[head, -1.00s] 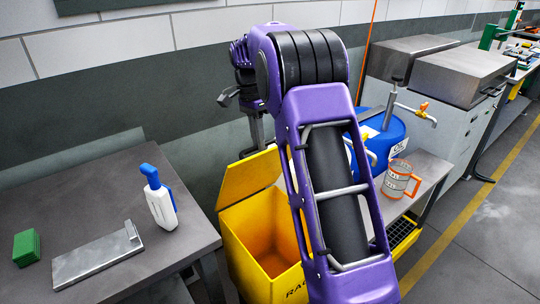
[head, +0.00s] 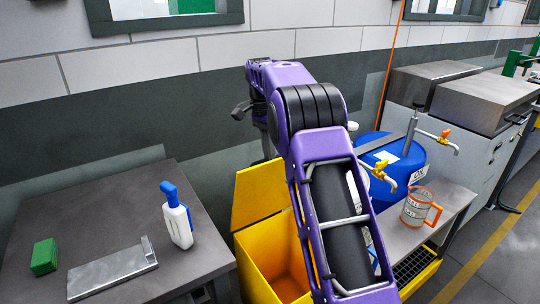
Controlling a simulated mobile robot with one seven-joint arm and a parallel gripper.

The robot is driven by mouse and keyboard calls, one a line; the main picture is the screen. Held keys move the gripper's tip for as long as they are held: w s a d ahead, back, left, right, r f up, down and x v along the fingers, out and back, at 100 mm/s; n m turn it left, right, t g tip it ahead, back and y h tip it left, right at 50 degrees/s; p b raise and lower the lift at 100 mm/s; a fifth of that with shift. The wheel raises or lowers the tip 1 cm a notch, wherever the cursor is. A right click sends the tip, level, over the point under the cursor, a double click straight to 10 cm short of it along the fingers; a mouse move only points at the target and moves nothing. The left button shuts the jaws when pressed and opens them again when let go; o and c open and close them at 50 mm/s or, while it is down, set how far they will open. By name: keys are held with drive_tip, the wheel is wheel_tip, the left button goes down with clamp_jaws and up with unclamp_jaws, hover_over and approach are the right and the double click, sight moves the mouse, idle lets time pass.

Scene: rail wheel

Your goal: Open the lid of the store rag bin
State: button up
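The yellow store rag bin (head: 262,262) stands on the floor between the grey table and the low bench. Its lid (head: 262,192) is raised and leans up at the back left, so the orange-yellow inside shows. My gripper (head: 268,146) points down behind the lid's upper edge. Its fingertips are hidden by the lid, so I cannot tell whether it is open or shut, or whether it touches the lid.
The grey table (head: 100,220) at left holds a white and blue spray bottle (head: 177,216), a green block (head: 44,257) and a metal plate (head: 112,270). At right are a blue oil drum (head: 405,155), an orange-banded jug (head: 420,207) and grey cabinets. The wall is close behind.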

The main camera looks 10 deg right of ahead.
drive_tip(key=o, duration=0.4)
drive_tip(key=shift+w+a+f, duration=0.15)
drive_tip(key=shift+f, duration=0.25)
drive_tip(key=shift+r, duration=0.15)
drive_tip(key=shift+w+a+r, duration=0.1)
drive_tip(key=shift+w+r, duration=0.1)
drive_tip(key=shift+r, duration=1)
drive_tip(key=shift+w+a+r, duration=0.1)
drive_tip(key=shift+w+r, duration=0.1)
drive_tip(key=shift+r, duration=1.05)
drive_tip(key=shift+w+r, duration=0.2)
drive_tip(key=shift+r, duration=1)
